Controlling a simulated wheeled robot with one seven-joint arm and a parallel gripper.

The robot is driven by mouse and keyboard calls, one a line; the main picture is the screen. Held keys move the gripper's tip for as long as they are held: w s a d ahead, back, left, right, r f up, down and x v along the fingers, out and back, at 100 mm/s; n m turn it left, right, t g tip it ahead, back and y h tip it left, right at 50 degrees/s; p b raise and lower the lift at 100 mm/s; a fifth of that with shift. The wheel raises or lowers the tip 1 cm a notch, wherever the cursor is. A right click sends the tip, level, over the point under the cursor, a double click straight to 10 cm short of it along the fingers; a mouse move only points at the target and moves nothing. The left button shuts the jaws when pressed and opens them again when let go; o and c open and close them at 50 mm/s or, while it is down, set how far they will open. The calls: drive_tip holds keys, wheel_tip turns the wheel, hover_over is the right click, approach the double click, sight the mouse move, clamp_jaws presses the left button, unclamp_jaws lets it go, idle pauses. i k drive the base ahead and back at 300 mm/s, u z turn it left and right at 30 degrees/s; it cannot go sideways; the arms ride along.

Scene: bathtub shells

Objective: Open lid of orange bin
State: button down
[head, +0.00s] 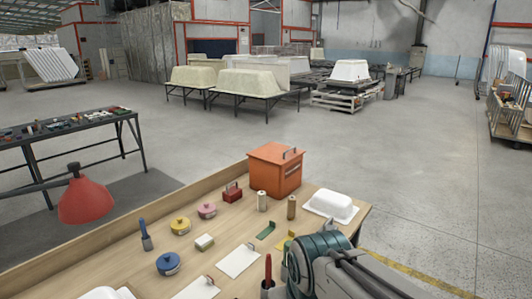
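The orange bin (276,178) stands upright at the far end of the wooden table. Its orange lid (270,153) lies flat on top and looks closed. A small grey handle sits on the lid toward its right side. Part of my arm shows at the bottom right of the head view, close to the table's near right side and well short of the bin. My gripper's fingers do not show, so nothing can be seen of what they hold.
A white tub-shaped shell (331,205) is right of the bin. Two brown cylinders (262,201) (291,207) stand in front of it, and a small red box (232,192) is at its left. Round pots, plates and tools crowd the nearer table. A red lamp (85,200) hangs at left.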

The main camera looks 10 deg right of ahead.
sight(279, 155)
drive_tip(key=k, duration=1.65)
drive_tip(key=z, duration=1.15)
drive_tip(key=i, duration=7.4)
